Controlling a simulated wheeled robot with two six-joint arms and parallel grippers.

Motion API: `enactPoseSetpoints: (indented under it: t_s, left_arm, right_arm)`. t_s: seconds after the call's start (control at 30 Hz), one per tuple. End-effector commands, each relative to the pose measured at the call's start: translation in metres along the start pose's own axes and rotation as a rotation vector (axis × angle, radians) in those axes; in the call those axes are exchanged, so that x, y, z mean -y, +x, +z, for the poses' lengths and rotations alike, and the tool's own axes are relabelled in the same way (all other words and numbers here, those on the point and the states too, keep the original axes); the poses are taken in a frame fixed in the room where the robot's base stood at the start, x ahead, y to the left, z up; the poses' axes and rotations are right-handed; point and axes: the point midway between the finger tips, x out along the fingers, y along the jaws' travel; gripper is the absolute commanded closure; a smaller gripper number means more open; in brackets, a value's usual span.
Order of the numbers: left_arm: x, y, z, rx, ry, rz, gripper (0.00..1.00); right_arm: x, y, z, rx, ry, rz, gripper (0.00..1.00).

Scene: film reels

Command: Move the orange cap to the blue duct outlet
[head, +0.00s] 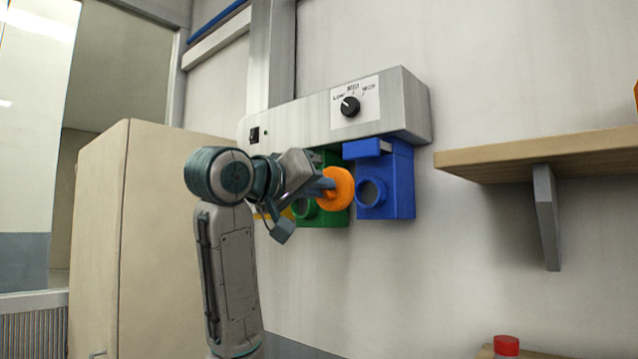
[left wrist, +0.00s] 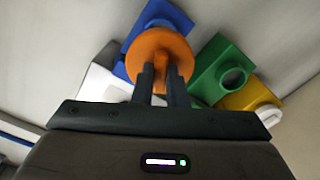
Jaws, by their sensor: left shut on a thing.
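The orange cap (head: 340,188) is a round disc held in my left gripper (head: 327,188). In the left wrist view the two fingers (left wrist: 160,80) are shut on the back of the orange cap (left wrist: 158,50). The blue duct outlet (head: 385,190) is on the wall unit, with its round opening (head: 371,193) facing out and uncovered. The cap is just left of this opening in the head view, apart from it. In the left wrist view the cap hides much of the blue outlet (left wrist: 170,13). My right gripper is not in view.
The green outlet (head: 335,215) and the yellow outlet (left wrist: 247,93) are beside the blue one, partly hidden by my arm. A grey box with a dial (head: 350,106) is above. A wooden shelf (head: 540,155) juts out at the right.

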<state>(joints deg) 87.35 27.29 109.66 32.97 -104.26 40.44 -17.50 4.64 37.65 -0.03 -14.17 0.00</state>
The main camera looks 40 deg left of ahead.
Motion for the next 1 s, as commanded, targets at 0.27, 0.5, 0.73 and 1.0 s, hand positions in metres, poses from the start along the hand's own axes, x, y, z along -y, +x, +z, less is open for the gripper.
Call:
enactPoseSetpoints:
  t_s: [0.27,0.5,0.73,1.0]
  left_arm:
    - [-0.001,0.033,-0.001,0.002,0.000,0.001,0.96]
    - [-0.002,0.062,-0.001,0.002,0.000,0.001,0.96]
    - [-0.001,0.082,-0.001,0.001,0.001,0.001,0.96]
    - [0.000,0.089,0.000,0.000,0.001,0.001,0.96]
  right_arm:
    - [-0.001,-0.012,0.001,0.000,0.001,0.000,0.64]
    - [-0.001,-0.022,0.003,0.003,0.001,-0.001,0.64]
    - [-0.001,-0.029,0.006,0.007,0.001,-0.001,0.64]
    - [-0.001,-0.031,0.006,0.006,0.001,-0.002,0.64]
